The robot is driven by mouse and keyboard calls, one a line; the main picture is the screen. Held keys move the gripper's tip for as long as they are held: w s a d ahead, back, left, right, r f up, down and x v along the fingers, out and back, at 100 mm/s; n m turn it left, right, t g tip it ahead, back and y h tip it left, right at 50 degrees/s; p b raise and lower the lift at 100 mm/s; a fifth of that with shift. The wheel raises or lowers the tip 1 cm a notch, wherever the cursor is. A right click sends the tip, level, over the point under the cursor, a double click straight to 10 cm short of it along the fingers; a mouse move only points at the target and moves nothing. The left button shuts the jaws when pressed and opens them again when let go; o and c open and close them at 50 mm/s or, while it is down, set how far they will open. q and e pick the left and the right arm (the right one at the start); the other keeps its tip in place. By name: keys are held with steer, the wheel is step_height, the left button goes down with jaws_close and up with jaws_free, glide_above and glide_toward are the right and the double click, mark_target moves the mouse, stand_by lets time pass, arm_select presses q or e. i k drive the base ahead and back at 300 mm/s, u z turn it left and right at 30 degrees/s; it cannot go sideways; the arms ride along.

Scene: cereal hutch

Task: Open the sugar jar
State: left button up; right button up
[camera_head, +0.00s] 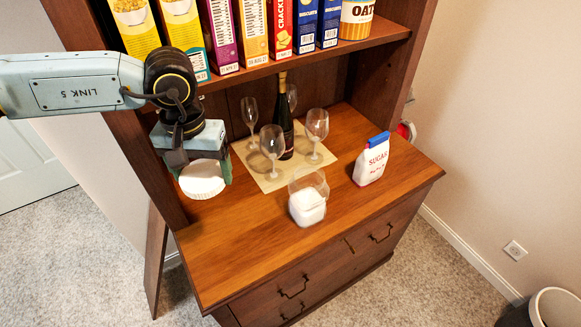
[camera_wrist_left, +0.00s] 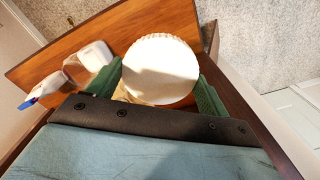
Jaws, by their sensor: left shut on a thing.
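The sugar jar (camera_head: 307,205) is a clear container with white sugar in it. It stands upright on the wooden counter, and its top is open. My left gripper (camera_head: 199,172) is shut on a round white lid (camera_head: 203,180), to the left of the jar and apart from it. In the left wrist view the lid (camera_wrist_left: 160,70) sits between the green fingers (camera_wrist_left: 208,97), and the jar (camera_wrist_left: 94,58) shows beyond to the left. My right gripper is not in view.
A sugar bag (camera_head: 371,160) with a blue clip stands right of the jar. Several wine glasses (camera_head: 317,125) and a dark bottle (camera_head: 284,130) stand on a mat (camera_head: 270,184) behind it. Cereal boxes (camera_head: 221,30) fill the shelf above. The front left counter is clear.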

mark_target(309, 191)
steer(key=k, duration=1.25)
steer(key=z, duration=0.7)
steer(key=i, duration=2)
steer(key=u, duration=0.85)
